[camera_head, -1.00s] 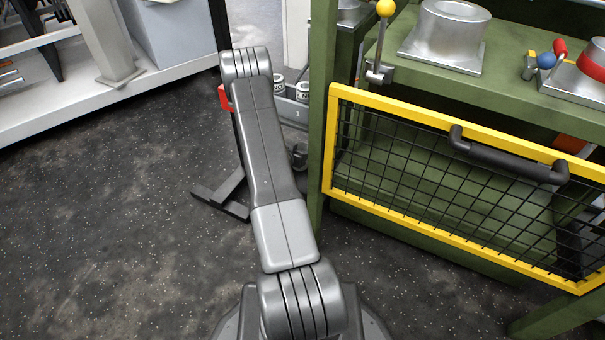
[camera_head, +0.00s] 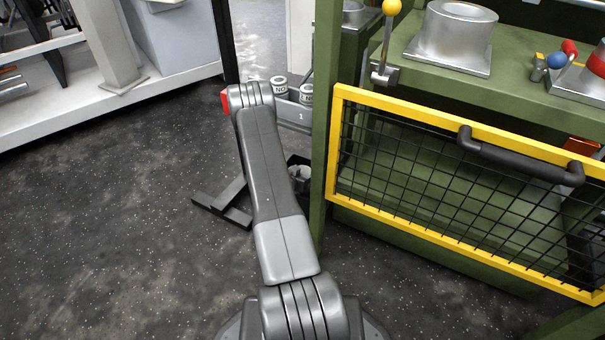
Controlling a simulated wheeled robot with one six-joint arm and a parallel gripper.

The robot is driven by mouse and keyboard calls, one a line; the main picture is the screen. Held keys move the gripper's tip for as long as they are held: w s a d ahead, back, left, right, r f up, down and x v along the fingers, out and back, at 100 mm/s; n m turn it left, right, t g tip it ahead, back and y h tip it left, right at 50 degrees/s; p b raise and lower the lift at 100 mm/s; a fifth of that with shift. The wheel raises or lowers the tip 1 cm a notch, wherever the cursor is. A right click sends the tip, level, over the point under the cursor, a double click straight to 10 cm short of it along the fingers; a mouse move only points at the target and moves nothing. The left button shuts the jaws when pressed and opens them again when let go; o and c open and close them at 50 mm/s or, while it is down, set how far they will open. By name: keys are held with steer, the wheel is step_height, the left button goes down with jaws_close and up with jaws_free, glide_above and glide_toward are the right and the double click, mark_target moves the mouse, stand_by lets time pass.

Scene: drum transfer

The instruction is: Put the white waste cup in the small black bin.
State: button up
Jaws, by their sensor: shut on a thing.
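A small black bin (camera_head: 291,160) stands on the floor beside the green frame's leg, partly hidden by my arm. Something pale grey or white shows at its opening; I cannot tell whether it is the white waste cup. No white waste cup can be clearly made out elsewhere. My gripper is not visible; my grey arm reaches forward and hides whatever is behind it.
A green workbench (camera_head: 465,75) with a yellow-framed mesh gate (camera_head: 430,200) stands close on the right. A grey container (camera_head: 293,113) holds white-topped cans behind my arm. Black floor bars (camera_head: 225,205) lie left of the arm. The left floor is clear.

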steer(key=shift+f+b, duration=0.5)
steer(key=shift+f, duration=0.05)
steer(key=o, duration=1)
steer(key=shift+c, duration=0.2)
steer(key=shift+r, duration=0.2)
steer(key=shift+r+p, duration=0.65)
steer(key=shift+p, duration=0.3)
steer(key=p+v, duration=0.2)
steer(key=v, duration=1)
steer(key=shift+f+p, duration=0.2)
steer(key=shift+p, duration=0.15)
